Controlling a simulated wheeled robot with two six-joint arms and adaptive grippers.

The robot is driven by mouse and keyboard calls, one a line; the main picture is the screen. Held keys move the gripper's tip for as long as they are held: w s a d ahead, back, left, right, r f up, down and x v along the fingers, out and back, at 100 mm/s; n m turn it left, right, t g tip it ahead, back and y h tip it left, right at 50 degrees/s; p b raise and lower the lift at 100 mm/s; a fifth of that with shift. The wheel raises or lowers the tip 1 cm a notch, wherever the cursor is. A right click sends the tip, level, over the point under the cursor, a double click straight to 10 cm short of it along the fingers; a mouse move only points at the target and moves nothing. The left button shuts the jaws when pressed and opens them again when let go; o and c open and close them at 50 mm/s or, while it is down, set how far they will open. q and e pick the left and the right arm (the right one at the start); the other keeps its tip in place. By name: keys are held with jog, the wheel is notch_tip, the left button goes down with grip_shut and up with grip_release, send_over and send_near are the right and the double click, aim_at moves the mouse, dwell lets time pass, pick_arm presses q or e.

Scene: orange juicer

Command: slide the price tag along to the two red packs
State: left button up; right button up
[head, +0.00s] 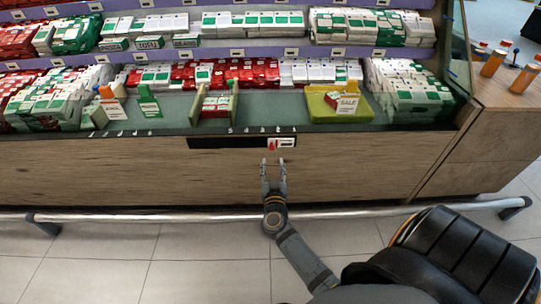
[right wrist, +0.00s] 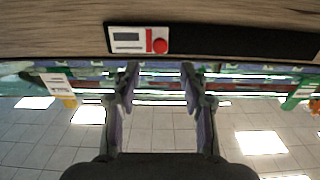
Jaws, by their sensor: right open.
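The price tag (head: 281,143) is a small white plate with a red mark, at the right end of a black rail (head: 225,142) on the wooden counter front. In the right wrist view the tag (right wrist: 138,40) shows a grey window, a red bar and a red dot, with the rail running right. My right gripper (head: 273,165) is open and empty, just below the tag and apart from it. Its two fingers (right wrist: 160,85) show spread in the right wrist view. My left gripper is not in view.
A yellow-green tray (head: 318,116) with a SALE card stands on the ledge to the right. Shelves of red, green and white packs fill the back. A metal bar (head: 150,217) runs low before the counter. Orange bottles (head: 493,63) stand at far right.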

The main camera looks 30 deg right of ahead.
aim_at(272, 149)
jog(key=b+x, duration=0.1)
jog(key=x, duration=0.5)
jog(key=shift+w+d+f, duration=0.1)
jog(key=shift+w+f, duration=0.05)
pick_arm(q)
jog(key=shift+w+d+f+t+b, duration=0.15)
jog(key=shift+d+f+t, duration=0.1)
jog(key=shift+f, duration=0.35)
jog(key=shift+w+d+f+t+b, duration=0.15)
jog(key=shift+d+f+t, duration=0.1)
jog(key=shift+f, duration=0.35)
pick_arm(e)
jog(key=shift+w+d, duration=0.2)
jog(key=shift+w, duration=0.1)
grip_shut()
